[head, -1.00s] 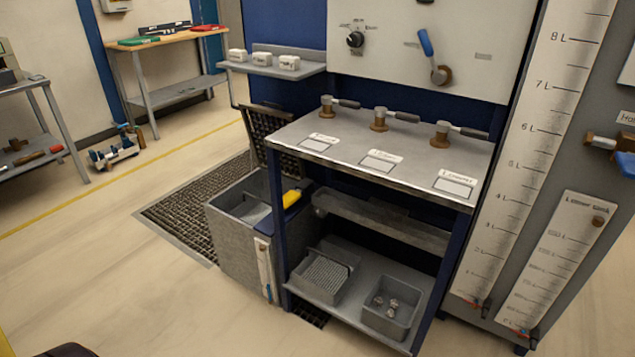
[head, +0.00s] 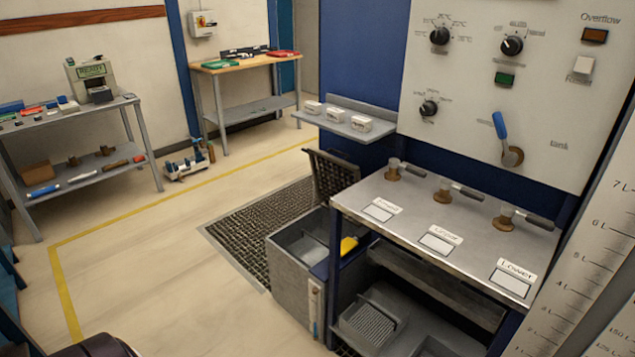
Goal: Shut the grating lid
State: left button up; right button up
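The grating lid (head: 331,174) is a dark mesh panel. It stands open, tilted up at the back of a grey metal tank (head: 292,276) beside the test bench. The tank's open top shows its grey inside and a yellow object (head: 348,246) at its right rim. The bench post hides part of the tank's right side. Neither of my grippers is in view. A dark rounded part at the bottom left edge seems to be mine.
The steel bench top (head: 440,215) with several valve handles stands right of the tank. A shelf with white boxes (head: 345,122) hangs behind the lid. A floor grate (head: 250,235) lies left of the tank. The floor at front left is clear.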

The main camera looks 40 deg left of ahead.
aim_at(311, 149)
jog(key=i+j+u, duration=0.15)
jog(key=u, duration=0.35)
jog(key=i+j+u, duration=0.25)
jog(key=u, duration=0.2)
jog(key=i+j+u, duration=0.15)
jog(key=u, duration=0.35)
jog(key=i+u, duration=0.3)
jog(key=u, duration=0.2)
jog(key=i+j+u, duration=0.2)
jog(key=i+u, duration=0.2)
jog(key=i, duration=0.2)
jog(key=i+u, duration=0.4)
jog(key=i, duration=0.2)
jog(key=i+z, duration=0.15)
jog(key=i, duration=0.35)
jog(key=i+z, duration=0.15)
jog(key=i, duration=0.35)
jog(key=i+j+z, duration=0.15)
jog(key=i, duration=0.35)
jog(key=i+j+z, duration=0.2)
jog(key=i, duration=0.3)
jog(key=i+l+z, duration=0.15)
jog(key=z, duration=0.3)
jog(key=i+z, duration=0.65)
jog(key=z, duration=0.25)
jog(key=i+j+z, duration=0.1)
jog(key=i+z, duration=0.15)
jog(key=z, duration=0.15)
jog(key=i+j+z, duration=0.2)
jog(key=z, duration=0.25)
